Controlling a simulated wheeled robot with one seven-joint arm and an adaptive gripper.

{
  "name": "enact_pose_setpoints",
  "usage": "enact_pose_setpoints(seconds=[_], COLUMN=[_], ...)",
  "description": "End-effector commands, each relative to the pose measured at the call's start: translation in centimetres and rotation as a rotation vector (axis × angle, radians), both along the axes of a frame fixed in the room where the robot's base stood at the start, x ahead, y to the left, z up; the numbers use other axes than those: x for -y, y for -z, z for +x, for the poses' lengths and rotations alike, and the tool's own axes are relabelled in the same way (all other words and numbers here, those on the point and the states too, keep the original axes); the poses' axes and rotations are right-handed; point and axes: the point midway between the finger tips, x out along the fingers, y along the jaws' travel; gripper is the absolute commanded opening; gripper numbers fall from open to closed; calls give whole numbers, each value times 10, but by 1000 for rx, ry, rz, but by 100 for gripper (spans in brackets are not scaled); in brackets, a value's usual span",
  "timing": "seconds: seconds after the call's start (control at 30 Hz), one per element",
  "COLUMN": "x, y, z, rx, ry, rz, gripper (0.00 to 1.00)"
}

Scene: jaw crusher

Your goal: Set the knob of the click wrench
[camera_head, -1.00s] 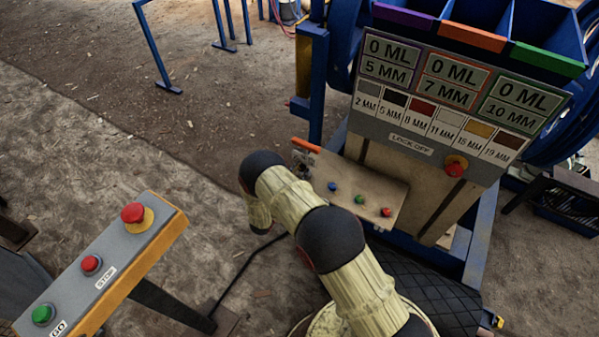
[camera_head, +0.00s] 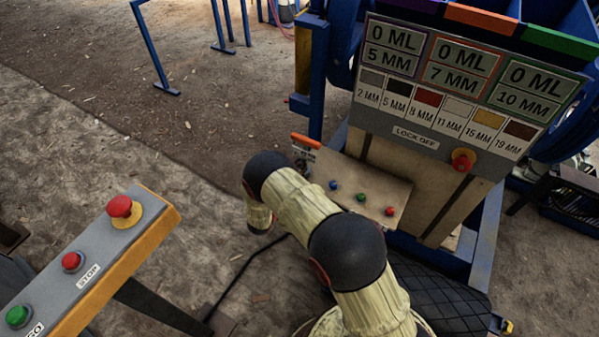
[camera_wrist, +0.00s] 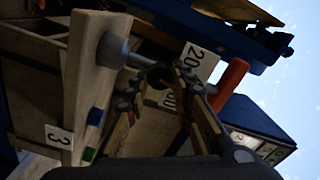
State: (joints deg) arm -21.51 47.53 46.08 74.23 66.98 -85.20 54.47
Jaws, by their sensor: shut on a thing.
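In the wrist view a grey shaft with a round collar (camera_wrist: 112,50) stands out from the pale board, and a dark knob (camera_wrist: 160,76) is at its end. My gripper (camera_wrist: 162,82) has its two fingertips close in on either side of this knob and is shut on it. An orange handle (camera_wrist: 232,80) is just right of the fingers. Number labels reading 20 (camera_wrist: 200,60) and what looks like 100 are behind the fingertips. In the head view the orange handle (camera_head: 305,141) shows at the board's upper left end; my arm hides much of the gripper.
The board (camera_head: 350,180) carries blue, green and red buttons. Above it is a panel (camera_head: 440,100) with 0 ML readouts and a red lock-off knob (camera_head: 463,160). A GO/STOP box (camera_head: 95,255) stands at the left. Open ground lies between them.

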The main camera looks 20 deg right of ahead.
Motion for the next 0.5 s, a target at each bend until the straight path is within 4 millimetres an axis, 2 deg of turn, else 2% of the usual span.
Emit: enact_pose_setpoints(seconds=[0.5], x=[1], y=[5], z=[-1], rx=[304], ry=[1], rz=[307], gripper=[0])
